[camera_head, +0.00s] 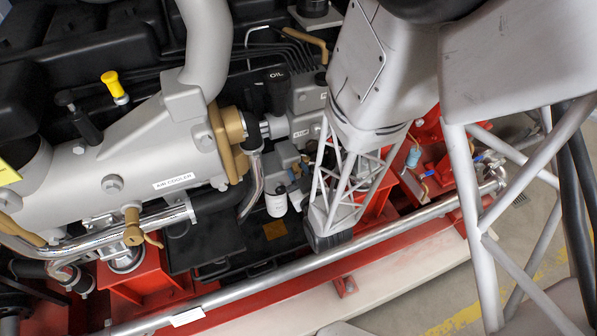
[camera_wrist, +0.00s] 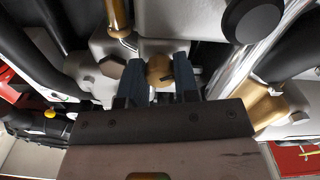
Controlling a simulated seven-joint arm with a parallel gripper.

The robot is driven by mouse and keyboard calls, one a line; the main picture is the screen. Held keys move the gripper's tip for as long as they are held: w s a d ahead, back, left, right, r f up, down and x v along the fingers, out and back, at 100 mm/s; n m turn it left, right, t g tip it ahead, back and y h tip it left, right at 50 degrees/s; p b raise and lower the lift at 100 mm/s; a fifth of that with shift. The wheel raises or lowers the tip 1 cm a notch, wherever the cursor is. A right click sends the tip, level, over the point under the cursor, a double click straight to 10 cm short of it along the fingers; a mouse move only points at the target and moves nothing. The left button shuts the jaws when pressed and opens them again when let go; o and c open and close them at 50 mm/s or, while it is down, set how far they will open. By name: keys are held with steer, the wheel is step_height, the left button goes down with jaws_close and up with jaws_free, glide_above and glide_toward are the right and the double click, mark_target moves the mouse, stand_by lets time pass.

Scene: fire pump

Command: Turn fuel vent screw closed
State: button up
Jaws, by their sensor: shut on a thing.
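A small brass-coloured screw (camera_wrist: 159,69) with a dark slot or pin sits on a pale grey housing in the wrist view; it looks like the fuel vent screw. My gripper (camera_wrist: 160,75) has its two dark blue fingers on either side of the screw, shut on it. The fingers hide its sides and the gripper body hides what lies below. In the head view my arm reaches down over the engine's fuel side, and I cannot make out the fingertips or the screw there.
A shiny metal pipe (camera_wrist: 252,55) and a black round cap (camera_wrist: 253,19) are close on the right. A brass rod (camera_wrist: 118,16) stands above left. The head view shows the air cooler (camera_head: 150,160), a white filter (camera_head: 276,204) and a long steel rail (camera_head: 270,275).

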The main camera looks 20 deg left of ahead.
steer(key=shift+m, duration=0.3)
steer(key=m, duration=1.1)
steer(key=shift+m, duration=0.4)
steer(key=m, duration=0.5)
steer(key=shift+r, duration=0.1)
steer(key=m, duration=0.6)
steer(key=shift+m, duration=0.3)
steer(key=o, duration=0.9)
steer(key=shift+s, duration=0.15)
